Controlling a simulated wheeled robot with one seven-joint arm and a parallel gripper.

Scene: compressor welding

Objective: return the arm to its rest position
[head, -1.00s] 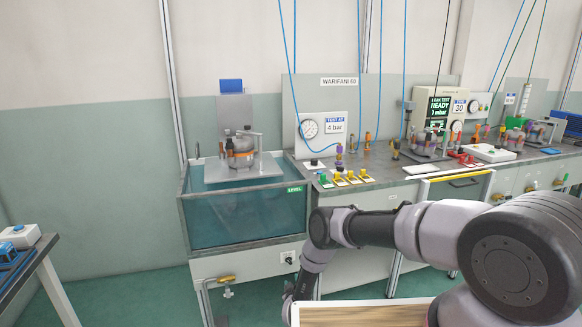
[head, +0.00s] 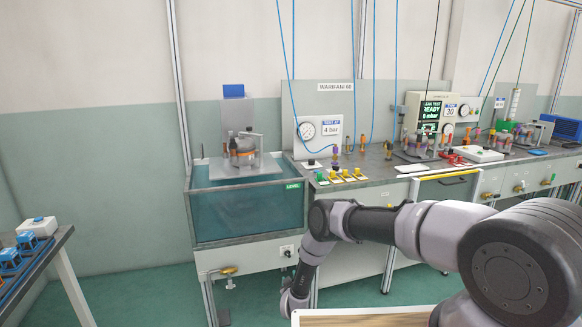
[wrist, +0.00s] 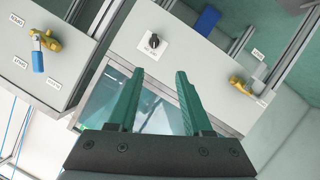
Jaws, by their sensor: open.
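My gripper shows in the wrist view (wrist: 158,105) with two green fingers spread apart and nothing between them. Beyond the fingers are a grey cabinet front (wrist: 190,55) with a black knob and a piece of the water tank. In the head view my arm is bent, reaching left from the lower right and then down in front of the bench; my gripper itself cannot be made out there. No part of the arm touches the bench as far as I can see.
A water tank (head: 250,216) holding a clamped compressor (head: 242,150) stands left of centre. The long test bench (head: 400,165) with gauges and fittings runs right. A table (head: 35,262) with blue parts stands at far left. Green floor (head: 140,295) between table and tank is clear.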

